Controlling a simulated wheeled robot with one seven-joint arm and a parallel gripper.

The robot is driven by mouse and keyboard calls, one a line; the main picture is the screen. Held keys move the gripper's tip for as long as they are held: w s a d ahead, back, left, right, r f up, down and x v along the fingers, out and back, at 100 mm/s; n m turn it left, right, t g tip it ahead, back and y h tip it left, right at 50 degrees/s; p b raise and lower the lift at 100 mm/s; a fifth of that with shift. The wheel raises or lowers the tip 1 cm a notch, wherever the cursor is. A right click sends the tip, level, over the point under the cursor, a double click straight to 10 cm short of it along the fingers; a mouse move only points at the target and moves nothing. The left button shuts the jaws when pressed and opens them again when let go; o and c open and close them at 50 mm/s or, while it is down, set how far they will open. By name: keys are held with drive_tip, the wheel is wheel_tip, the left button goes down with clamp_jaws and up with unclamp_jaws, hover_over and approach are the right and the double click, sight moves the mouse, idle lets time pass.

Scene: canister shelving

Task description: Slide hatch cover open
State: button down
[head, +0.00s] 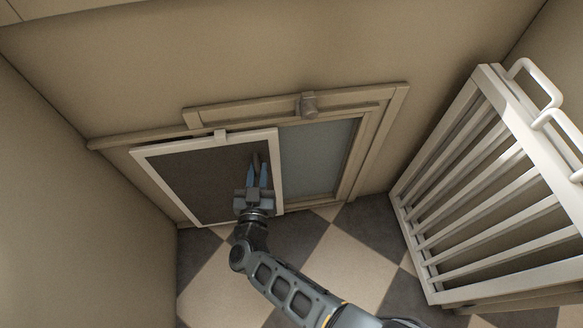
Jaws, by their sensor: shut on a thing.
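The hatch cover (205,142), a dark panel in a white frame, hangs at the left on a rail along the wall. To its right shows a blue-grey area (318,160) of the hatch, inside a beige frame (372,140). The cover overlaps the left part of that frame. My gripper (258,162) is in front of the cover's right half, close to its right edge, with its fingers pointing at the panel. It is shut on the cover; the exact part held is hard to make out.
A beige rail (120,141) runs left from the hatch towards the left wall. A knob-like fitting (308,104) sits above the opening. A white slatted rack (480,190) with handles stands at the right. Checkered floor (345,255) lies clear between rack and hatch.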

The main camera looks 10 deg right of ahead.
drive_tip(key=a+b, duration=0.1)
drive_tip(key=a, duration=0.5)
drive_tip(key=c, duration=1.2)
unclamp_jaws()
drive_tip(key=p, duration=0.2)
approach(237, 162)
drive_tip(key=shift+s+a+r, duration=0.1)
drive_tip(key=shift+s+a, duration=0.05)
drive_tip(key=shift+s, duration=0.45)
drive_tip(key=shift+s+a, duration=0.1)
drive_tip(key=shift+s, duration=0.5)
